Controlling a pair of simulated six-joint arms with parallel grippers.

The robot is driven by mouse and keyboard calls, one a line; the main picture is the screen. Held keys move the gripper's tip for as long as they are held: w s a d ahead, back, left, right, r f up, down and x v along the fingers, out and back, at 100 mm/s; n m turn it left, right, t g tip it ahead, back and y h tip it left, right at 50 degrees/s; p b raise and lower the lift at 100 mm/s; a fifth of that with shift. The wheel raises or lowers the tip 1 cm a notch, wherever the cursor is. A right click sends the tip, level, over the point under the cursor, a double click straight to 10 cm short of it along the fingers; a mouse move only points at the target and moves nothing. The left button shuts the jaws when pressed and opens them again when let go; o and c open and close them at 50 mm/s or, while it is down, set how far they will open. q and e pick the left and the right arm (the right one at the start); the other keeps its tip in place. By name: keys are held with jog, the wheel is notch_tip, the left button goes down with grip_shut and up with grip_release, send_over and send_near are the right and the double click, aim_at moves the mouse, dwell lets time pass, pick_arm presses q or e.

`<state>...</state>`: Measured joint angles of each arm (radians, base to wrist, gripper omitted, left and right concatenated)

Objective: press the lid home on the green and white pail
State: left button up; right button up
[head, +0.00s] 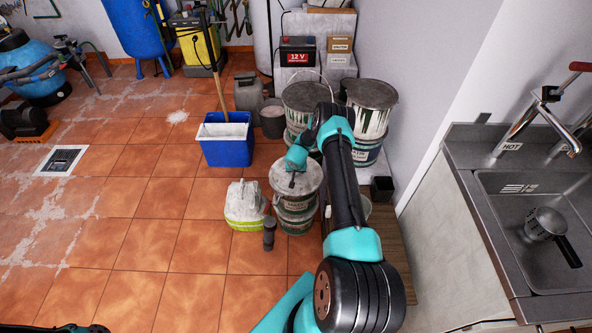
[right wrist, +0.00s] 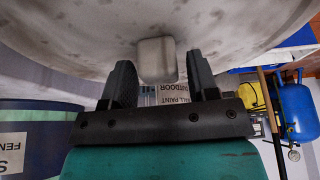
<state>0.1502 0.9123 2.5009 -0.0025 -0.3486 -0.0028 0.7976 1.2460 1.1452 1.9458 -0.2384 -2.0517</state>
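Two pails stand one on the other in the middle of the head view; the upper pail (head: 293,203) has a dark green and white label and a grey, stained lid (head: 308,176). My right gripper (head: 292,180) is over this lid. In the right wrist view the two fingers (right wrist: 158,82) are apart, on either side of a small pale block (right wrist: 157,60) under a broad, stained pale surface (right wrist: 70,40). I cannot tell whether the fingers touch the block, or whether the lid is fully seated.
More lidded pails (head: 370,94) stand behind, by the wall. A blue bucket (head: 226,151) stands further back. The sink (head: 540,250) is at the right. The tiled floor at left is mostly clear.

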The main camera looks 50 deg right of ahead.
jog(key=shift+o, duration=0.9)
jog(key=shift+r, duration=0.1)
jog(key=v, duration=1.7)
jog(key=shift+r, duration=0.15)
jog(key=s+a+n+y, duration=0.2)
jog(key=s+a, duration=0.3)
jog(key=a, duration=0.7)
jog(key=s+a+r+n+g+y, duration=0.1)
jog(key=s+a, duration=0.5)
jog(key=a, duration=0.7)
jog(key=s+a+n+g+y, duration=0.1)
jog(key=s+a+n+y, duration=0.3)
jog(key=a, duration=0.8)
jog(key=shift+s+r+n, duration=0.3)
jog(key=shift+s+r, duration=0.1)
jog(key=shift+s, duration=0.45)
